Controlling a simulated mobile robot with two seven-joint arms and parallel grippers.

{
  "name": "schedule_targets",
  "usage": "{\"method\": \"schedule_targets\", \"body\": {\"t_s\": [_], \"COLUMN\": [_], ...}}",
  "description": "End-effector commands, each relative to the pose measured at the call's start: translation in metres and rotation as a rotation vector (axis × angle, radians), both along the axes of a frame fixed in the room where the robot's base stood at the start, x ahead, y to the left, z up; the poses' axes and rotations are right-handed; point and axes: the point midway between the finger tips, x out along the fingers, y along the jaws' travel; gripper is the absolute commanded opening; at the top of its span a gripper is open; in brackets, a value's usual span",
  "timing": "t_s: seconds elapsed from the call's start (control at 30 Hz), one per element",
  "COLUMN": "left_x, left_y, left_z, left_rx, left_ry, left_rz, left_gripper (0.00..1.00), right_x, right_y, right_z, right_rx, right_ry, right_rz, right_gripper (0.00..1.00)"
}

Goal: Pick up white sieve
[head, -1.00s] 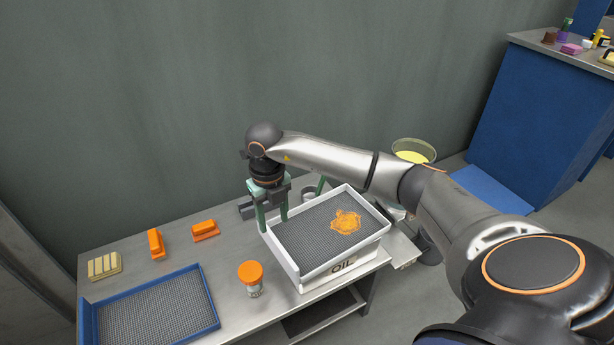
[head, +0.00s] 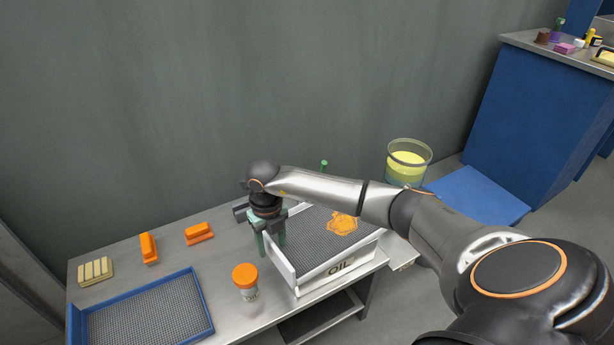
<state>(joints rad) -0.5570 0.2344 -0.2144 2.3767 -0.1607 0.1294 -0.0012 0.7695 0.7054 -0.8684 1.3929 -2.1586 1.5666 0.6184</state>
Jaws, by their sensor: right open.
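The white sieve (head: 281,262) is a white-framed tray with a grey mesh floor. It sits on top of a white box marked OIL (head: 340,266) at the right end of the steel table. An orange pulpy heap (head: 342,223) lies on its mesh. My right gripper (head: 270,247) is open, with green fingers pointing down at the sieve's left end. I cannot tell whether the fingers touch the rim. My right forearm hides the sieve's far right part. My left gripper is not in view.
A blue-framed sieve (head: 208,329) lies at the table's front left. A jar with an orange lid (head: 245,277) stands close to the white sieve. Orange blocks (head: 199,234) and a cream ribbed block (head: 95,271) lie behind. A bucket with yellow liquid (head: 407,166) stands right.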

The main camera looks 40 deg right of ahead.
Motion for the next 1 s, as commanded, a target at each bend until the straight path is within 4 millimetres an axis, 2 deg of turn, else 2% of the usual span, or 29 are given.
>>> {"method": "schedule_targets", "body": {"t_s": [0.27,0.73,1.0], "left_x": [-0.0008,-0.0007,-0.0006], "left_y": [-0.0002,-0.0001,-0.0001], "left_z": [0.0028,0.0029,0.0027], "left_rx": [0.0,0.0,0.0], "left_ry": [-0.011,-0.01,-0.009], "left_rz": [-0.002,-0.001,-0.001], "left_gripper": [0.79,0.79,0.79], "right_x": [0.0001,0.0001,0.0002], "right_y": [-0.0001,-0.0002,-0.0003], "right_z": [-0.001,-0.0007,-0.0006], "right_rx": [0.0,0.0,0.0], "right_ry": [0.0,0.0,-0.001], "right_rz": [0.0,-0.001,-0.001], "right_gripper": [0.53,0.0,0.0]}}
